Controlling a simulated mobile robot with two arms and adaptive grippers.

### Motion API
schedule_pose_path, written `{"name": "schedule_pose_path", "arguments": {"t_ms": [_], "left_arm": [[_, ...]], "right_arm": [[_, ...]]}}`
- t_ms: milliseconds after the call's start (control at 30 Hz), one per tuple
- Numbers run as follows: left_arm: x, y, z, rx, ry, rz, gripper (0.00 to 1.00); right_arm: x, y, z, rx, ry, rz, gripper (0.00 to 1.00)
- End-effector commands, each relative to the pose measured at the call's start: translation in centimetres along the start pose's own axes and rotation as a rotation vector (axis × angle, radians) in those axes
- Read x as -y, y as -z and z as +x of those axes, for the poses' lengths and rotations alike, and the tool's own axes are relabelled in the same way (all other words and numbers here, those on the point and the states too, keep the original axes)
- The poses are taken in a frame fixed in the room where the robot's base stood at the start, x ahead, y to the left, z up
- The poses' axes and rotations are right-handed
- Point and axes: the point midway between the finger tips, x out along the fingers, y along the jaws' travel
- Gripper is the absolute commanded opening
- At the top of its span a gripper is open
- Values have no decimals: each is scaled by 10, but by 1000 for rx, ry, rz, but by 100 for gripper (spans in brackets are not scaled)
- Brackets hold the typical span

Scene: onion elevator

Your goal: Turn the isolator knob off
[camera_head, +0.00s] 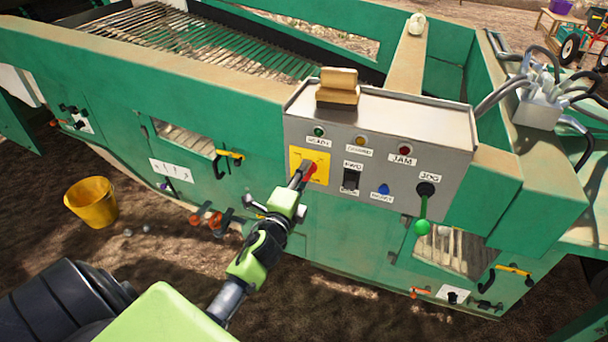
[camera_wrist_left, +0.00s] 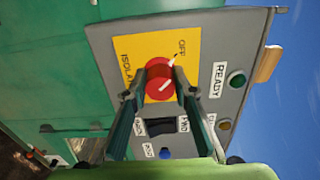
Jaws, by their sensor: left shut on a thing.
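The red isolator knob (camera_head: 311,168) sits on a yellow plate (camera_head: 323,157) at the left of the grey control box. In the left wrist view the round red knob (camera_wrist_left: 160,78) is near the middle. A pale mark crosses its face, and the word OFF shows at the plate's upper right. My left gripper (camera_head: 304,174) reaches up to the knob from below. In the wrist view its fingers (camera_wrist_left: 158,88) lie on both sides of the knob and are shut on it. They hide part of the knob's sides. My right gripper is not in view.
The grey box (camera_head: 440,130) also carries green READY, amber and red JAM lamps, a black switch (camera_head: 351,180), a blue button (camera_head: 384,190) and a green-ended JOG lever (camera_head: 423,205). A wooden block (camera_head: 338,87) stands on top. A yellow bucket (camera_head: 91,203) stands on the ground at left.

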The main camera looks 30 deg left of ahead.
Motion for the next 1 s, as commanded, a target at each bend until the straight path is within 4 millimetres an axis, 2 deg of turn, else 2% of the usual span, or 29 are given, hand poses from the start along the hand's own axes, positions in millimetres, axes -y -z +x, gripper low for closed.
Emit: {"name": "schedule_pose_path", "arguments": {"t_ms": [600, 633, 700, 1000], "left_arm": [[-1, 0, 0, 0, -2, -46, 4], [-1, 0, 0, 0, -2, -46, 28], [-1, 0, 0, 0, -2, -45, 42], [-1, 0, 0, 0, -1, -43, 42]], "right_arm": [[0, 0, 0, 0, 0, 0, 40], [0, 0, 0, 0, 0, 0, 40], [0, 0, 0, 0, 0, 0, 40], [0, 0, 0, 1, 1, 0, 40]]}}
